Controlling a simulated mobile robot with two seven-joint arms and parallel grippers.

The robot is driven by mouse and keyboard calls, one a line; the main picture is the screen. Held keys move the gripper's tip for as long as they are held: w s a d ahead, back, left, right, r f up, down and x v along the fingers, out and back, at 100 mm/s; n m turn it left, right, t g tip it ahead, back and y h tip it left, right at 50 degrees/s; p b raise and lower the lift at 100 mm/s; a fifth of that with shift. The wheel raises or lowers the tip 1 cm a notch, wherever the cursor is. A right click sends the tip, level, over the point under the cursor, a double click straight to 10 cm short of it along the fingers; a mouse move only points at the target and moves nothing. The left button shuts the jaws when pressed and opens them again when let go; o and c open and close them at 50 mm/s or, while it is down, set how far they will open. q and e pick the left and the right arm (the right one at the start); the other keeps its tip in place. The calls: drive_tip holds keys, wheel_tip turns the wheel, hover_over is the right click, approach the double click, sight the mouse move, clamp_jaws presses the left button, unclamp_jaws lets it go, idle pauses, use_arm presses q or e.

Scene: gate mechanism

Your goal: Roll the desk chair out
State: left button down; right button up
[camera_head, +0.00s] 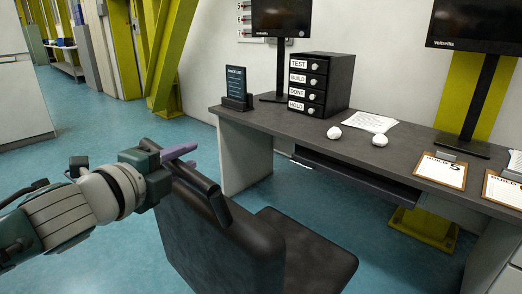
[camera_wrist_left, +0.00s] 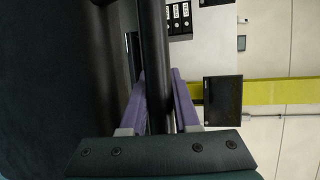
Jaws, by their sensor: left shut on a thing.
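The desk chair (camera_head: 226,240) is black, with its backrest toward me and its seat (camera_head: 305,243) at the right, just in front of the desk. My left gripper (camera_head: 182,160) is at the top of the backrest. In the left wrist view its two purple fingers (camera_wrist_left: 160,100) lie on both sides of a dark bar (camera_wrist_left: 154,45), the chair's top rail, and are shut on it. The chair's base and wheels are out of view. My right gripper is not in view.
The dark desk (camera_head: 400,160) has a drawer box (camera_head: 320,84), monitors, papers, clipboards and two white lumps on it. A keyboard tray (camera_head: 350,172) hangs under its front edge. Blue floor (camera_head: 95,165) is open at the left. A yellow footing (camera_head: 425,228) stands under the desk.

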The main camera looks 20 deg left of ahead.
use_arm(q)
drive_tip(key=shift+r, duration=0.15)
drive_tip(key=c, duration=1.1)
unclamp_jaws()
drive_tip(key=shift+o, duration=1)
drive_tip(key=shift+s+a, duration=0.1)
drive_tip(key=shift+s, duration=0.05)
drive_tip(key=shift+o, duration=1.2)
drive_tip(key=s+r+p, duration=0.1)
drive_tip(key=s, duration=0.8)
drive_tip(key=shift+s+r, duration=0.3)
drive_tip(key=shift+s, duration=0.1)
